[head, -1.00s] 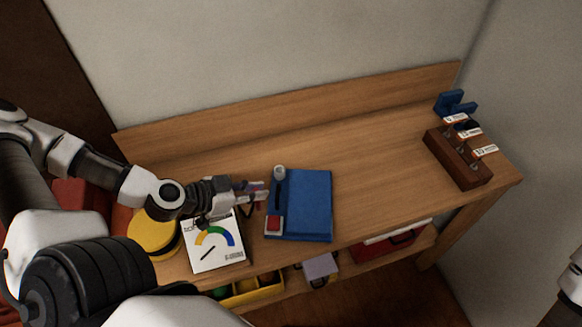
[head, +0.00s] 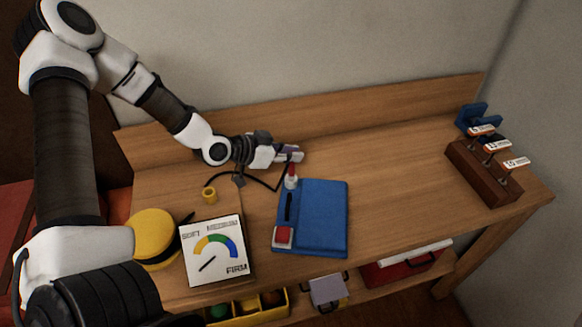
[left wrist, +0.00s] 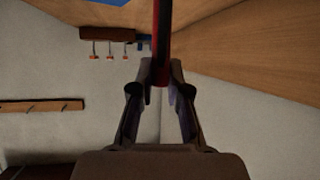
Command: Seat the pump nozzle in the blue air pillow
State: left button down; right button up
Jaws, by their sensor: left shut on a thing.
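The blue air pillow (head: 322,215) lies flat near the middle of the bench, with a pale valve (head: 291,183) at its upper left corner. A black slot and a red square patch show along its left side. My left gripper (head: 295,155) is just behind that corner, shut on the pump nozzle (head: 293,169), whose red part shows above the valve. In the left wrist view the nozzle (left wrist: 162,40) is a dark red and black rod between the fingertips. Nozzle and valve overlap in the head view; I cannot tell whether it is inserted. My right gripper is out of view.
A black hose (head: 267,182) loops left from the nozzle across the bench. A small yellow ring (head: 209,196), a yellow round object (head: 153,234) and a gauge card (head: 213,250) are on the left. A wooden rack (head: 483,172) stands far right. The bench's right middle is clear.

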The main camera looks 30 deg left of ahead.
aim_at(291, 176)
pick_arm(q)
notch_tip(291, 176, down, 3)
jog(key=shift+s+f, duration=0.1)
jog(key=shift+f, duration=0.2)
jog(key=c, duration=1.2)
grip_release()
jog(key=shift+o, duration=0.2)
jog(key=shift+r, duration=0.3)
jog(key=shift+s+a+r, duration=0.1)
jog(key=shift+s+a, duration=0.05)
jog(key=shift+a, duration=0.05)
jog(key=p+v, duration=1.1)
jog(key=p, duration=0.1)
jog(key=shift+s, duration=0.25)
